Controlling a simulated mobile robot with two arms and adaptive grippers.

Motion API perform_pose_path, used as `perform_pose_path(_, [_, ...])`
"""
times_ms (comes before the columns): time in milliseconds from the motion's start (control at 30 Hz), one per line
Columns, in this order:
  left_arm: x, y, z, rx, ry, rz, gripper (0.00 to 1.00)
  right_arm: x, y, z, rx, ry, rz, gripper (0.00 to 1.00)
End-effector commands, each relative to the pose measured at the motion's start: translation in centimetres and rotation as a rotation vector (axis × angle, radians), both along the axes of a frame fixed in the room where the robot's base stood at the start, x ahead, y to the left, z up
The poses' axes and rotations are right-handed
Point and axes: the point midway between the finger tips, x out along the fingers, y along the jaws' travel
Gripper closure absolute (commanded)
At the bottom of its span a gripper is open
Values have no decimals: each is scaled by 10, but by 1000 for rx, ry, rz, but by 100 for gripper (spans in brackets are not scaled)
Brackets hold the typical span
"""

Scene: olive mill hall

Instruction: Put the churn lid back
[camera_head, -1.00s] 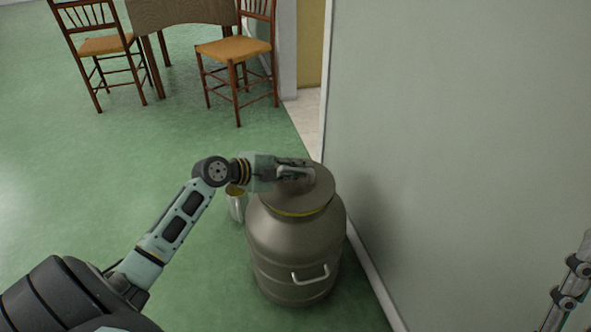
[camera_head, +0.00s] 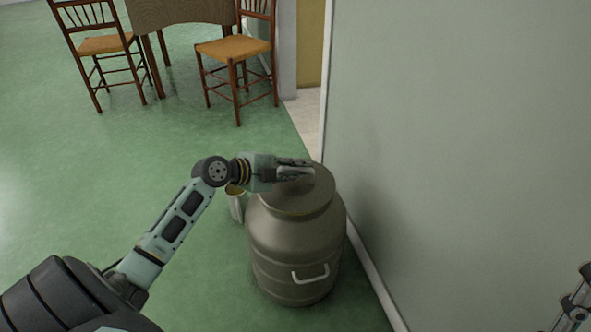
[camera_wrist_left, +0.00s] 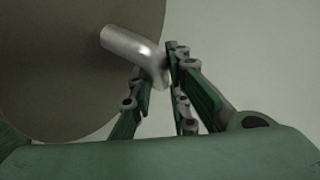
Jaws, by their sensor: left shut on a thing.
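The churn (camera_head: 297,250) is a large dull-metal can standing upright on the floor beside the wall. Its round lid (camera_head: 318,187) sits level on the churn's mouth, with no gap visible between them from here. My left gripper (camera_head: 302,171) is over the lid, shut on its bent metal handle. In the left wrist view the fingers (camera_wrist_left: 160,82) close around one end of the handle (camera_wrist_left: 128,45), and the lid (camera_wrist_left: 70,70) fills the left side. Only a piece of my right gripper (camera_head: 577,305) shows at the lower right edge.
A pale green wall (camera_head: 460,140) rises close to the churn's right side. A small metal can (camera_head: 237,205) stands behind the churn on the left, partly hidden by my arm. Two chairs (camera_head: 235,50) and a table (camera_head: 180,12) are at the back. The green floor on the left is clear.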

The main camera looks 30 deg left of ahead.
Motion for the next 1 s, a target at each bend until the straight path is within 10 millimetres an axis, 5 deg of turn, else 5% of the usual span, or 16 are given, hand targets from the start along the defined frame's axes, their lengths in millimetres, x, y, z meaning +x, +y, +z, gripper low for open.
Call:
perform_pose_path(200, [1,0,0,0,-4,0,100,-4,-1,0,7,-19,2,69])
perform_pose_path(233, [1,0,1,0,-4,0,83,-4,-1,0,7,-20,2,69])
perform_pose_path(467, [0,0,0,0,-2,0,62,-4,-1,1,6,-19,1,69])
perform_pose_path(833, [-4,2,-1,1,3,0,62,-4,-1,0,6,-19,1,69])
perform_pose_path(1000, [-22,10,7,4,4,0,62,-4,-1,0,6,-19,1,69])
